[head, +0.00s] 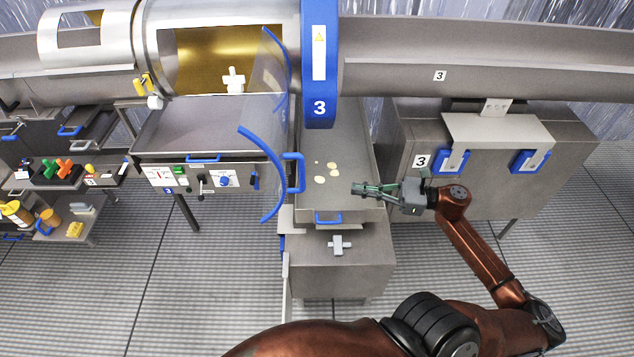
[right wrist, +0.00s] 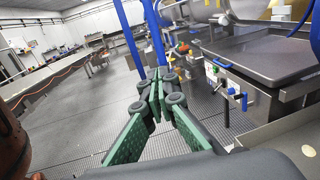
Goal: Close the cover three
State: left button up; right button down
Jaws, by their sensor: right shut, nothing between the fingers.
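Cover three (head: 262,88) is a clear curved panel with blue edges and a blue handle (head: 292,172). It stands open beside the blue ring (head: 319,60) marked 3, swung out from the drum opening (head: 215,58). My right gripper (head: 358,188) is shut and empty, to the right of the handle and apart from it, over the tray with pale chips. In the right wrist view its green finger pads (right wrist: 163,92) meet, with upright blue bars (right wrist: 130,35) beyond them. My left gripper is out of view.
A grey metal tray (head: 340,140) with several pale chips lies below the ring. A control panel (head: 205,178) with knobs is left of the cover. A grey cabinet (head: 480,165) with blue latches stands right. Open floor (head: 130,270) is at front left.

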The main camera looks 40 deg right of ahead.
jog(key=p+x, duration=0.4)
jog(key=x, duration=0.8)
jog(key=shift+w, duration=0.2)
